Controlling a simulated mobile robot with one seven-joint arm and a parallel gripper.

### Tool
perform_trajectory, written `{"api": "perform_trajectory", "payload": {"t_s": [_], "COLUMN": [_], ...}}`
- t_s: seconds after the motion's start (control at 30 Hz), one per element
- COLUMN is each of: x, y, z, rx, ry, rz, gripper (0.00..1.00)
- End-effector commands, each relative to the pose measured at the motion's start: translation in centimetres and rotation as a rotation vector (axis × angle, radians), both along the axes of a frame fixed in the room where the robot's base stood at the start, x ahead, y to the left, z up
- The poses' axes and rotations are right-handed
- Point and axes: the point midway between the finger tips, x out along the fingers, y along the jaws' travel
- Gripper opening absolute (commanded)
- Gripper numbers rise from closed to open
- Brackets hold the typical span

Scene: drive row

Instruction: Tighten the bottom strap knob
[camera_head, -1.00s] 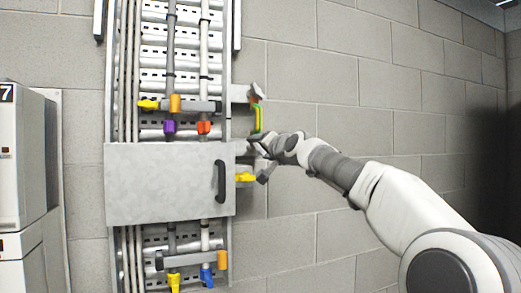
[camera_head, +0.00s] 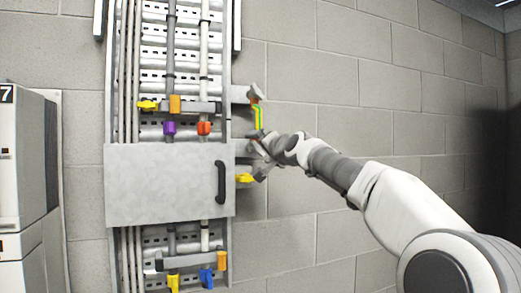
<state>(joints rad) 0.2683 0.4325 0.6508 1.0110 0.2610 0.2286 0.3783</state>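The lower strap bar (camera_head: 212,261) crosses the pipes below the grey panel. A yellow knob (camera_head: 173,282) and a blue knob (camera_head: 207,278) hang under it, and an orange piece (camera_head: 222,260) sits at its right end. The upper bar (camera_head: 195,107) has a yellow piece at its left, an orange piece, and purple and red knobs below. My gripper (camera_head: 258,143) is at the right edge of the rack, well above and right of the lower bar. It is small and partly merged with grey brackets; its finger opening is unclear.
The grey panel (camera_head: 150,185) with a black handle (camera_head: 221,181) covers the middle of the rack. A yellow-green piece (camera_head: 258,118) and a yellow piece (camera_head: 244,178) show near my gripper. A white cabinet (camera_head: 20,180) stands left. The block wall at right is clear.

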Motion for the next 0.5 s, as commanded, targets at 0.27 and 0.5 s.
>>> {"api": "perform_trajectory", "payload": {"t_s": [0.27, 0.5], "x": [-0.3, -3.0], "y": [-0.2, -1.4], "z": [-0.2, -0.6], "rx": [-0.002, -0.005], "ry": [0.000, -0.002], "rz": [-0.001, -0.004], "gripper": [1.00, 1.00]}}
